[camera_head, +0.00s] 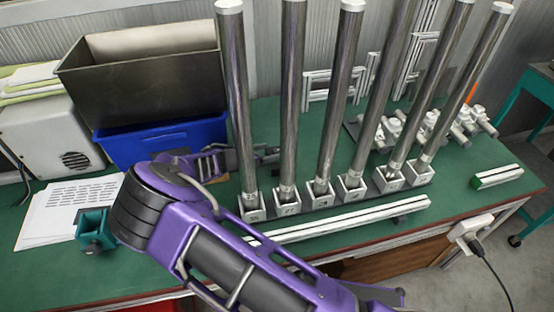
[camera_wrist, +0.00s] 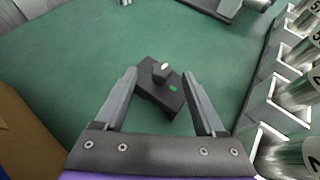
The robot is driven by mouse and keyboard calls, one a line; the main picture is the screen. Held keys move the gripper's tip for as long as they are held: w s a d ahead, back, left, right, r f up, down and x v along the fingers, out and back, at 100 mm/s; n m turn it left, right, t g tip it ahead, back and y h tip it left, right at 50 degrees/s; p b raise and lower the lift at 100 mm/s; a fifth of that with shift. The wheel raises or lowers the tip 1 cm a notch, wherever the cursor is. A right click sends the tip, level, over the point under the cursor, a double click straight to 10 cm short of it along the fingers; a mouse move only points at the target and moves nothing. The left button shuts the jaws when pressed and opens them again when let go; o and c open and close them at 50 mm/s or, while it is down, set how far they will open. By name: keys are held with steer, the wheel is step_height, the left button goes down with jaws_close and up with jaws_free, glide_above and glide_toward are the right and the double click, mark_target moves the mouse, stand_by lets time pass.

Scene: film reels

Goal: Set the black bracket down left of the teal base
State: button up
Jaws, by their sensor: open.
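My gripper (camera_wrist: 160,78) is open, with one finger on each side of the bracket; I see no firm contact. In the head view my gripper is partly behind my purple arm, and I cannot make out the bracket there. The teal base (camera_head: 95,230) stands at the left of the table in the head view, left of my arm and partly on the white papers.
White papers (camera_head: 62,208) lie left of the teal base. A blue crate (camera_head: 170,145) with a metal bin (camera_head: 150,85) above stands behind. Several tall metal tubes (camera_head: 290,100) in white holders stand right of my gripper, with a white rail (camera_head: 340,220) in front.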

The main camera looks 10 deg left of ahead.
mark_target(276, 151)
steer(key=x, duration=0.4)
steer(key=shift+d+f, duration=0.1)
steer(key=shift+d, duration=0.1)
jaws_close()
